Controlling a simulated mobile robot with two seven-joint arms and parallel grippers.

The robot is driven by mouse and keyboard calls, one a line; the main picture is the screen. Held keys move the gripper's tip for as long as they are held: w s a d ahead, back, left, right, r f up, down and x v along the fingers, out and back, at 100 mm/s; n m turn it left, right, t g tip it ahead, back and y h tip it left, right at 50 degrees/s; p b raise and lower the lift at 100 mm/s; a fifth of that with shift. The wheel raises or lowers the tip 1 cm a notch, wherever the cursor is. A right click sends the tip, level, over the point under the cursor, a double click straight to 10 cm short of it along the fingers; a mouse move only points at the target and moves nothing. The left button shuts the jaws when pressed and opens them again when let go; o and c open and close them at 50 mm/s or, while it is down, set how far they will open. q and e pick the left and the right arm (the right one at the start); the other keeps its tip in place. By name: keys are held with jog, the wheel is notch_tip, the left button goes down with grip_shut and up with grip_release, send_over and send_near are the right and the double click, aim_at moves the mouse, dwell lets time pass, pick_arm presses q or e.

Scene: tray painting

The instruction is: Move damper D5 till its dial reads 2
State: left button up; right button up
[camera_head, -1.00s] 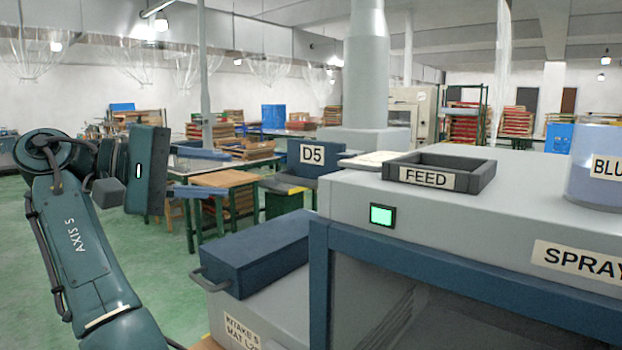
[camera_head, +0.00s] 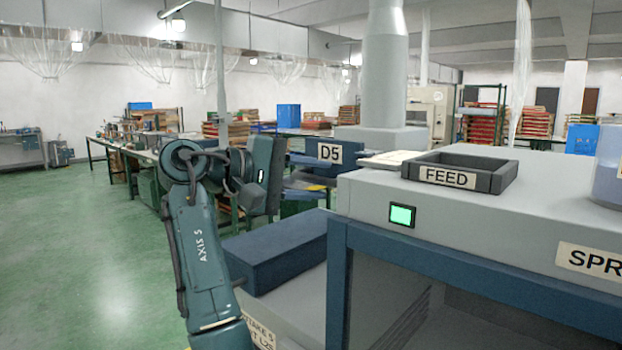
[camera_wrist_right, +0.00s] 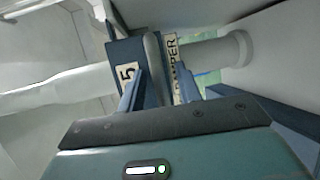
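Damper D5 shows in the head view as a dark blue box with a white D5 plate (camera_head: 330,152), beyond my right gripper (camera_head: 306,172). The right gripper's two blue fingers point at the box and stand apart. In the right wrist view, the right gripper (camera_wrist_right: 160,92) has a rounded grey bar, seemingly the damper's lever (camera_wrist_right: 153,58), between its fingers, with no clear grip on it. A plate ending in 5 (camera_wrist_right: 127,80) is left of the bar, and a partly hidden DAMPER plate (camera_wrist_right: 178,62) is right. No dial reading shows. My left gripper is out of view.
A grey machine with a FEED tray (camera_head: 447,176) and lit green screen (camera_head: 402,215) fills the right. A dark blue box (camera_head: 280,252) sits low beside my right arm. Green floor (camera_head: 100,250) is open at left. A pale pipe (camera_wrist_right: 215,52) runs close by the bar.

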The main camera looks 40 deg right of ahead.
grip_shut()
dwell(0.3)
dwell(0.3)
